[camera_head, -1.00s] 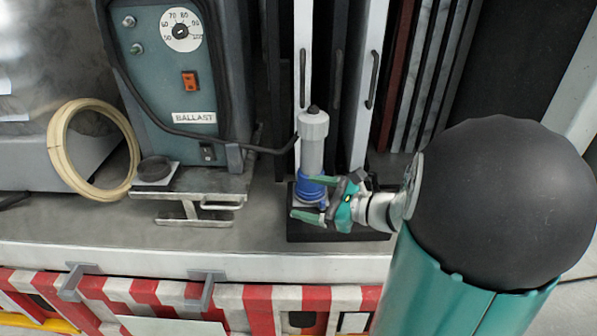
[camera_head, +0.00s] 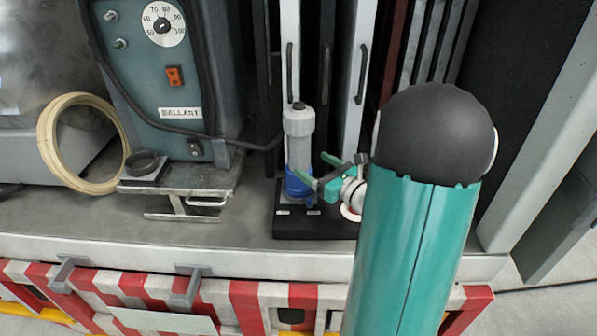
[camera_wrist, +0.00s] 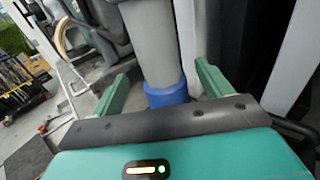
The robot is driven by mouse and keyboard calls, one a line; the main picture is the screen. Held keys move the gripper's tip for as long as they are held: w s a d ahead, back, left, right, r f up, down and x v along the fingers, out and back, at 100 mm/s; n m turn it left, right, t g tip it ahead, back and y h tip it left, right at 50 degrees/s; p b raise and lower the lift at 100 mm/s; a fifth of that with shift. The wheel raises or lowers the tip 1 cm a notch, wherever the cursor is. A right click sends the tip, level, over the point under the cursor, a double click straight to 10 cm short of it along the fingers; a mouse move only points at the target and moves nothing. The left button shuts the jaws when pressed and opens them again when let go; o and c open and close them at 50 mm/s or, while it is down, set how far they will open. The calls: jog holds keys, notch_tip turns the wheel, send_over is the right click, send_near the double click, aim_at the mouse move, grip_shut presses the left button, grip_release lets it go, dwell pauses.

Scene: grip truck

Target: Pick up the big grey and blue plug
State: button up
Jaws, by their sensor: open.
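The big grey and blue plug (camera_head: 299,150) stands upright on a black base (camera_head: 300,222) on the truck bed, grey above and blue at the bottom. My gripper (camera_head: 318,170) is open just right of the plug, near the upper part of its blue section. In the wrist view, the plug (camera_wrist: 155,45) rises beyond and between my two green fingers (camera_wrist: 160,85), with its blue ring low between them. The fingers look apart from it. I cannot tell how far the fingertips reach around the plug.
A ballast box (camera_head: 175,85) with a dark cable stands to the left, and a cream hose coil (camera_head: 45,140) leans beyond it. White panels with dark handles (camera_head: 361,75) stand close behind the plug. A red and white striped barrier (camera_head: 130,290) runs along the front edge.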

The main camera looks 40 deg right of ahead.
aim_at(294, 153)
jog(key=w, duration=0.2)
jog(key=w+a, duration=0.1)
jog(key=w, duration=0.5)
jog(key=shift+w+a, duration=0.2)
jog(key=shift+r, duration=0.1)
grip_shut()
